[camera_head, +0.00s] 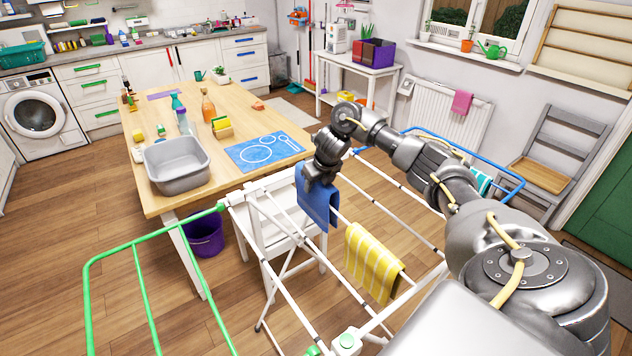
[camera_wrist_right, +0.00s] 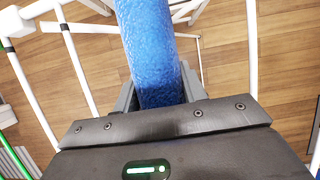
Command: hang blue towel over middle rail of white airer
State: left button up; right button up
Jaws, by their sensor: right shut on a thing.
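The blue towel (camera_head: 316,206) hangs down from my right gripper (camera_head: 321,177) at the far side of the white airer (camera_head: 284,282). The gripper is shut on the towel's upper part. In the right wrist view the towel (camera_wrist_right: 152,50) runs up between the two fingers (camera_wrist_right: 158,98). The towel appears at the far end of a middle rail line, but I cannot tell whether it touches or lies over that rail. My left gripper is not in view.
A yellow striped towel (camera_head: 372,262) hangs over a nearer part of the airer. The airer has a green side wing (camera_head: 139,255) and a blue one (camera_head: 470,146). A white chair (camera_head: 270,228) and the wooden table (camera_head: 222,107) with a grey basin (camera_head: 177,176) stand close by.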

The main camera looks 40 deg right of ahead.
jog(key=shift+f+b, duration=1.65)
jog(key=shift+f, duration=1.1)
jog(key=o, duration=1.4)
jog(key=shift+c, duration=0.2)
jog(key=p+v, duration=0.3)
jog(key=v, duration=0.7)
jog(key=shift+r, duration=0.2)
jog(key=shift+s+a+r, duration=0.1)
jog(key=shift+s+r, duration=0.1)
